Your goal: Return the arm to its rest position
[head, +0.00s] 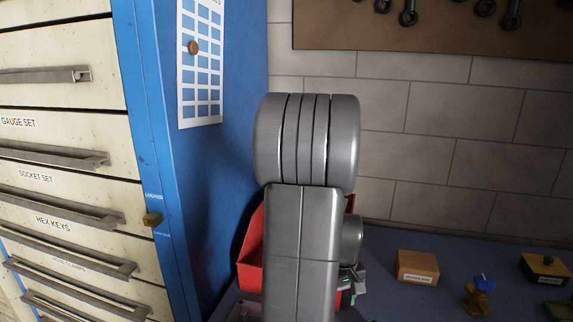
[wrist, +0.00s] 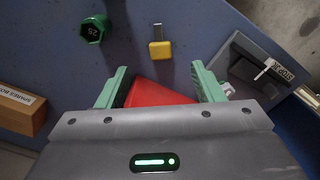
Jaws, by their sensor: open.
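My arm (head: 305,140) stands in the middle of the head view and hides much of what is behind it. My gripper (wrist: 160,84) shows in the wrist view with its two green fingers spread apart. A red bin (wrist: 155,93) shows between and beyond the fingers; I cannot tell whether they touch it. The red bin also shows in the head view (head: 250,255), partly hidden behind my arm. In the head view only a small part of the gripper shows, low beside the arm.
A blue cabinet with labelled drawers (head: 60,155) stands close at left. On the blue bench are a wooden box (head: 417,267), a brass valve (head: 480,298) and a black-and-yellow box (head: 543,268).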

